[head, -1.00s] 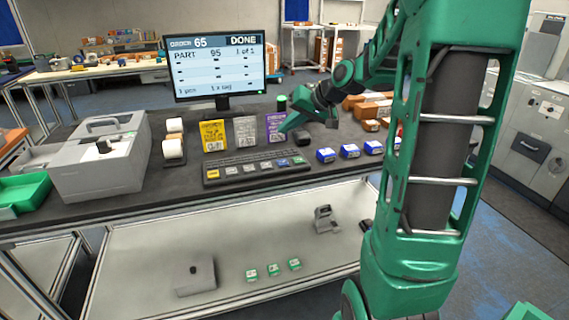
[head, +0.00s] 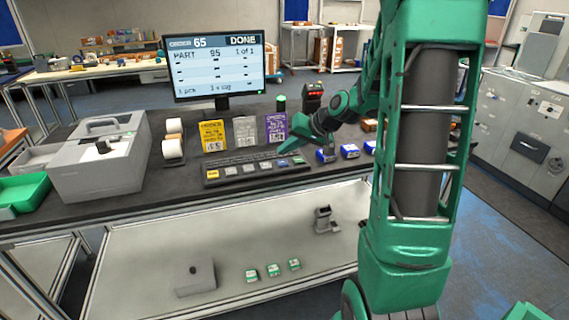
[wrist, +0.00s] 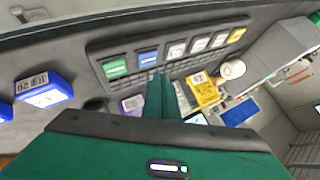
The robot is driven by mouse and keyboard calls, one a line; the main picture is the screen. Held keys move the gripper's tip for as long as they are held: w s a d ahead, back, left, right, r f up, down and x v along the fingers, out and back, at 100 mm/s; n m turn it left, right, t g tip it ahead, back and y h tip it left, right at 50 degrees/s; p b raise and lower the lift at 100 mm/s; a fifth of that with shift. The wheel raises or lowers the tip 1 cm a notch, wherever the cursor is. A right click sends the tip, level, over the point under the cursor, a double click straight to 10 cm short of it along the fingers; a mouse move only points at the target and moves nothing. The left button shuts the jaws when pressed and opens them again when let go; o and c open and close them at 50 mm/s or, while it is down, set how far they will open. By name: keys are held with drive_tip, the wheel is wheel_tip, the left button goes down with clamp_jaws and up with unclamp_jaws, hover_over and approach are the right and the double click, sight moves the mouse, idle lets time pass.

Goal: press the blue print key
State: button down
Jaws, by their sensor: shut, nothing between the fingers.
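The blue print key (wrist: 148,57) sits on the dark key panel (wrist: 97,47) in the wrist view, between a green key (wrist: 115,67) and a white key (wrist: 176,50). In the head view the blue key (head: 282,163) is near the panel's right end. My gripper (wrist: 158,78) is shut and empty. Its tips show just below the blue key in the wrist view. In the head view my gripper (head: 284,148) is over the right end of the panel, close behind the blue key. I cannot tell whether it touches anything.
A monitor (head: 218,68) reading DONE stands behind. Yellow, grey and purple cards (head: 213,135) stand behind the panel. Blue boxes (head: 349,151) lie to its right. A grey printer-like machine (head: 100,165) stands to the left. A dark device with red lights (head: 313,95) stands behind my wrist.

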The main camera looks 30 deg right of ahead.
sight(278, 160)
drive_tip(key=shift+f, duration=0.75)
drive_tip(key=shift+f, duration=0.15)
idle(1.5)
drive_tip(key=shift+w+f, duration=0.1)
drive_tip(key=shift+f, duration=0.05)
drive_tip(key=shift+f, duration=0.45)
idle(0.8)
drive_tip(key=shift+r, duration=0.85)
drive_tip(key=shift+r, duration=2.55)
